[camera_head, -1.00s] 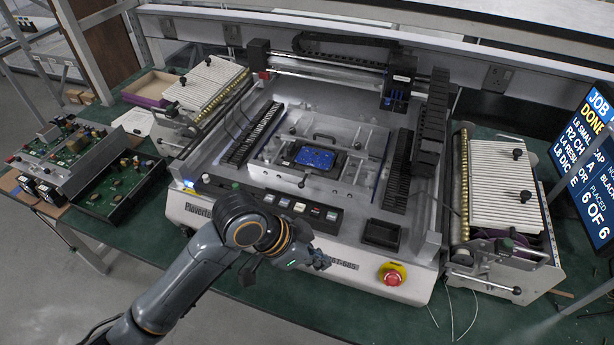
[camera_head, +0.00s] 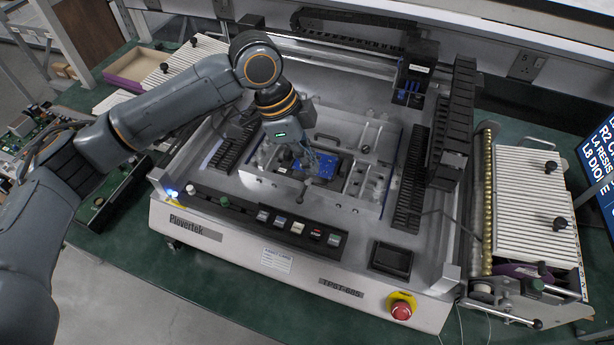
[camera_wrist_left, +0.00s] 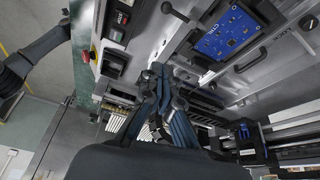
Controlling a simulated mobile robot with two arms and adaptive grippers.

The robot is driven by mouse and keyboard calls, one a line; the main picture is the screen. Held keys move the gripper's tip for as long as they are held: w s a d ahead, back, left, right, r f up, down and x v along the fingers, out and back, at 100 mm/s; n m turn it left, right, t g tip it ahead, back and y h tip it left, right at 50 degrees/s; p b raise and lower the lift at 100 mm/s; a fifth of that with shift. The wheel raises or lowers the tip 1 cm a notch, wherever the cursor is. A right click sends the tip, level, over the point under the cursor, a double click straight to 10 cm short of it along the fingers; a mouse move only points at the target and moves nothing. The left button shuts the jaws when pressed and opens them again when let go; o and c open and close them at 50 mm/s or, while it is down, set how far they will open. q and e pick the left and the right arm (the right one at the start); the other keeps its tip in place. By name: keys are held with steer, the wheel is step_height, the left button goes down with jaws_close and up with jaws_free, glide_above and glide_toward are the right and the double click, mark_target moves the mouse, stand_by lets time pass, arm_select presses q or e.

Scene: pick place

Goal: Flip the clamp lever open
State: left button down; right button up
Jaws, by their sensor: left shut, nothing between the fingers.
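A blue circuit board (camera_head: 318,166) sits in the dark carrier in the middle of the machine; it also shows in the left wrist view (camera_wrist_left: 226,32). A thin lever with a dark round knob (camera_wrist_left: 167,8) stands in front of the board. A curved dark handle (camera_head: 326,137) lies behind the board. I cannot tell for sure which part is the clamp lever. My left gripper (camera_head: 307,172) is shut and empty, over the board's left side, partly hiding the carrier; its fingers also show in the left wrist view (camera_wrist_left: 156,72). My right gripper is not in view.
The Plavertek machine (camera_head: 230,255) fills the bench, with a button row (camera_head: 298,226) and a red stop knob (camera_head: 401,309) in front. The gantry head (camera_head: 410,80) hangs at the back right. A ribbed feeder (camera_head: 530,200) stands at right.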

arm_select(q)
steer(key=s, duration=0.2)
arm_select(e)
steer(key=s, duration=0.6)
arm_select(q)
steer(key=p, duration=0.2)
glide_above(305, 190)
steer(key=s+d, duration=0.3)
step_height(305, 190, down, 5)
steer(key=p+x, duration=0.1)
steer(key=x, duration=0.2)
steer(key=shift+f, duration=0.2)
steer(key=a+p, duration=0.1)
steer(key=a+f, duration=0.1)
steer(key=shift+w+a+f+p, duration=0.15)
steer(key=shift+w+a+p, duration=0.05)
steer(key=shift+a+p, duration=0.15)
steer(key=shift+a+f, duration=0.1)
steer(key=shift+a, duration=0.4)
steer(key=shift+f, duration=0.1)
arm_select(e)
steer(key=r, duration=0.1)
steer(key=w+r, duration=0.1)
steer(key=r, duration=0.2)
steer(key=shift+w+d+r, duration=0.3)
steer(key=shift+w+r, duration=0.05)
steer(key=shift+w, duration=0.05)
